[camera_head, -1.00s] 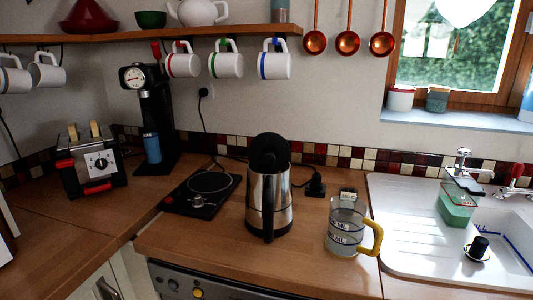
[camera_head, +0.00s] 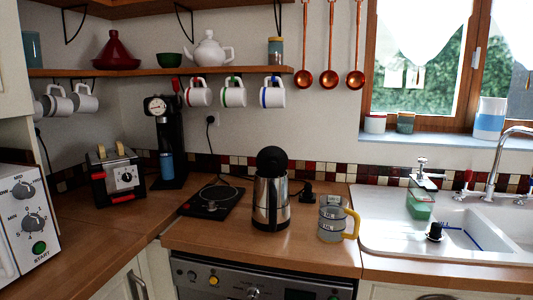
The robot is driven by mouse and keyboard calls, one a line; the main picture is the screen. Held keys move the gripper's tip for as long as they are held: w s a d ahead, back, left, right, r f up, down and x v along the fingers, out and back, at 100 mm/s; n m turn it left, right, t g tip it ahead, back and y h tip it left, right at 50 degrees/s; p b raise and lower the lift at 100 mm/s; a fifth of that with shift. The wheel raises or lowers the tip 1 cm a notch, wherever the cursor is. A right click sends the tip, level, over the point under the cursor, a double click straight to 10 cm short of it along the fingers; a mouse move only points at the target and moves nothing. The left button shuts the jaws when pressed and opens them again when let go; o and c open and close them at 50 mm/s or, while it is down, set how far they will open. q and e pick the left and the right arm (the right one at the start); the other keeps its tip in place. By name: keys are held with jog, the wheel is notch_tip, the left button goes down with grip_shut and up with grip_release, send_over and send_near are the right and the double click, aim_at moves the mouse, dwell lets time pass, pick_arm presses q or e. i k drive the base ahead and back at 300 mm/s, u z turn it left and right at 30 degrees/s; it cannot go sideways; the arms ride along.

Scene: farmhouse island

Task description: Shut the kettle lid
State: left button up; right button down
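The kettle (camera_head: 270,207) stands upright on the wooden counter, a shiny steel body with a black handle facing the front. Its round black lid (camera_head: 271,160) is raised, standing up above the kettle's rim at the back. Neither of my grippers shows in the head view.
A measuring jug (camera_head: 331,219) with a yellow handle stands right of the kettle, and a black hotplate (camera_head: 213,200) lies to its left. The sink (camera_head: 395,233) is to the right. Counter in front of the kettle is clear.

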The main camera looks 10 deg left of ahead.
aim_at(271, 161)
jog(key=u, duration=0.75)
jog(key=i, duration=1.15)
jog(key=z, duration=0.4)
